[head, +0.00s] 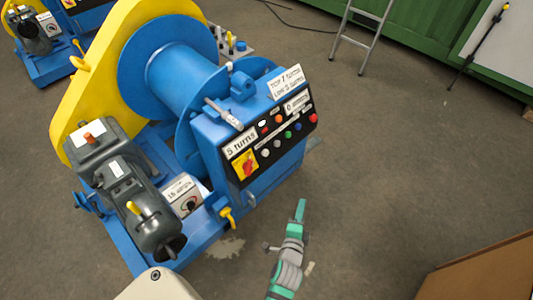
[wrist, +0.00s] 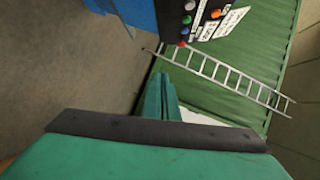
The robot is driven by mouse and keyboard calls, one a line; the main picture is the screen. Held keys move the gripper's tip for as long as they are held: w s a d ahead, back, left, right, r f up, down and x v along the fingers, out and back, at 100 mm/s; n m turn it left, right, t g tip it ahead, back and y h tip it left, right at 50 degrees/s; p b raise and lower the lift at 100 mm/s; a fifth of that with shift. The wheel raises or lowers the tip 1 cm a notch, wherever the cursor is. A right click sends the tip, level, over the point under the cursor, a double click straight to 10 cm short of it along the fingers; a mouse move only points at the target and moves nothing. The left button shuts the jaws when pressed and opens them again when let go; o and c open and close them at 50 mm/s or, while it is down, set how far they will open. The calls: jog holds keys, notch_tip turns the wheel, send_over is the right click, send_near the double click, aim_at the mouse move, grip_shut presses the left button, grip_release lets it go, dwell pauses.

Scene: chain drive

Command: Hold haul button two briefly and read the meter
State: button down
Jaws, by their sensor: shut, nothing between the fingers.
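The blue winch (head: 172,57) with a yellow chain guard (head: 97,62) stands left of centre in the head view. Its black control panel (head: 245,186) carries a row of coloured buttons (head: 288,134), a red knob on a yellow plate (head: 245,164) and white labels. Which button is number two, and the meter reading, I cannot make out. My gripper (head: 301,205) is shut and empty, apart from the panel, below and in front of it. In the wrist view my shut green fingers (wrist: 161,98) point toward the panel (wrist: 192,22), whose buttons show at the top.
A ladder (head: 365,35) leans by the green container (head: 425,25) at the back. A stand (head: 478,48) is at the far right and a brown box (head: 485,270) at lower right. A second blue machine (head: 50,65) stands upper left. The floor right of the winch is clear.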

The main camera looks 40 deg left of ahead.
aim_at(265, 153)
jog(key=w+a+r+m+y, duration=0.1)
jog(key=w+a, duration=0.3)
jog(key=a, duration=0.3)
jog(key=w+a+r+m+g+y, duration=0.1)
jog(key=w+a+r+m+y, duration=0.1)
jog(key=w+a, duration=0.3)
jog(key=shift+a+r+g, duration=0.3)
jog(key=shift+a, duration=0.6)
jog(key=a+f, duration=0.4)
jog(key=a, duration=0.4)
jog(key=shift+w, duration=0.25)
